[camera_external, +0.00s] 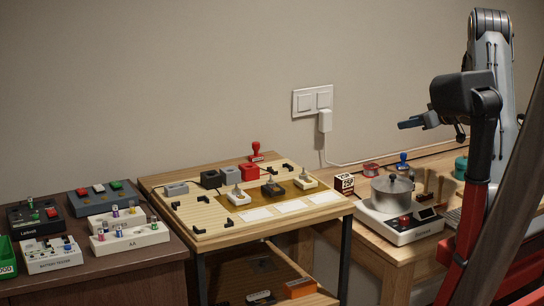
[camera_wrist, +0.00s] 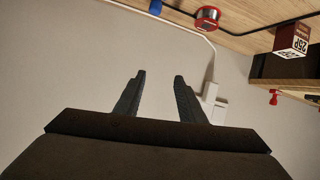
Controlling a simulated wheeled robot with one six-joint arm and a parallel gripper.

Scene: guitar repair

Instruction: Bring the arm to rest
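My gripper (camera_external: 412,122) is held up in the air at the right, above the right-hand bench, and points left toward the wall. In the wrist view its two dark fingers (camera_wrist: 158,98) stand apart with only bare wall between them, so it is open and empty. The arm is folded, with its upper links raised at the right edge. The fingers touch nothing that I can see.
The wooden workstation (camera_external: 215,240) holds several switches and blocks. The dark desk (camera_external: 120,262) carries battery trays. A metal pot (camera_external: 391,193) sits on the right-hand bench. A wall socket with a plug (camera_external: 325,121) is left of my gripper. The air around the gripper is clear.

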